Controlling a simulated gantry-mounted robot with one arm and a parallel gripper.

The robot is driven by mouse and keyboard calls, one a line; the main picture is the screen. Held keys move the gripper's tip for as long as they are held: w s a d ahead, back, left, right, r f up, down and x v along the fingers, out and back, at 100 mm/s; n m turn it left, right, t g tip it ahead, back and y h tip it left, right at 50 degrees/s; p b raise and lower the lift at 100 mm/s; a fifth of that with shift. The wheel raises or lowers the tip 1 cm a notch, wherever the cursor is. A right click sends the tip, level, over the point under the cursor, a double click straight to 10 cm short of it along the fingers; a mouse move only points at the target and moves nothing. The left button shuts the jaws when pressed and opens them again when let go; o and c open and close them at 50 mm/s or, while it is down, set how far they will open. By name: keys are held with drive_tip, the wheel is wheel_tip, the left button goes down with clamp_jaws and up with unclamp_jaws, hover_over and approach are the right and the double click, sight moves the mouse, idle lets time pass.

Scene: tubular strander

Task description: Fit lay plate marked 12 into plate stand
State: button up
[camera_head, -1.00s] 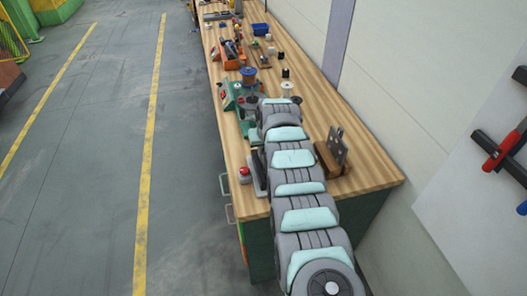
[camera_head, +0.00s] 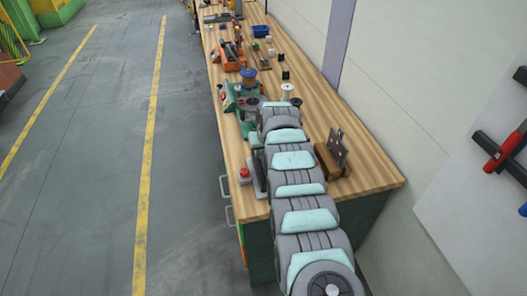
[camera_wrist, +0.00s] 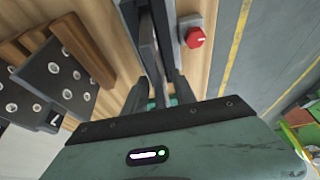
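Dark plates with bolt-like holes (camera_wrist: 62,75) stand in a wooden rack (camera_wrist: 85,50) at the left of the wrist view. The rack (camera_head: 326,160) and a plate (camera_head: 339,147) also show right of my arm in the head view. My gripper (camera_wrist: 160,98) points down over the bench, with a narrow dark grey upright piece (camera_wrist: 149,45) between or just beyond its fingers. I cannot tell whether they touch it or whether this is a plate or the stand. My arm hides the gripper in the head view.
A red knob on a grey box (camera_wrist: 195,38) sits close to the gripper; it also shows at the bench's left edge (camera_head: 244,173). A green machine with spools (camera_head: 248,98) stands farther along the wooden bench (camera_head: 375,178). The wall is at the right.

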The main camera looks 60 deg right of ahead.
drive_tip(key=shift+r+p, duration=0.55)
drive_tip(key=shift+p, duration=0.1)
drive_tip(key=p+v, duration=0.3)
drive_tip(key=p, duration=0.1)
drive_tip(key=shift+f+p, duration=0.1)
drive_tip(key=shift+p, duration=0.2)
drive_tip(key=shift+b, duration=0.45)
drive_tip(key=v, duration=0.8)
drive_tip(key=shift+b, duration=0.3)
drive_tip(key=shift+a, duration=0.1)
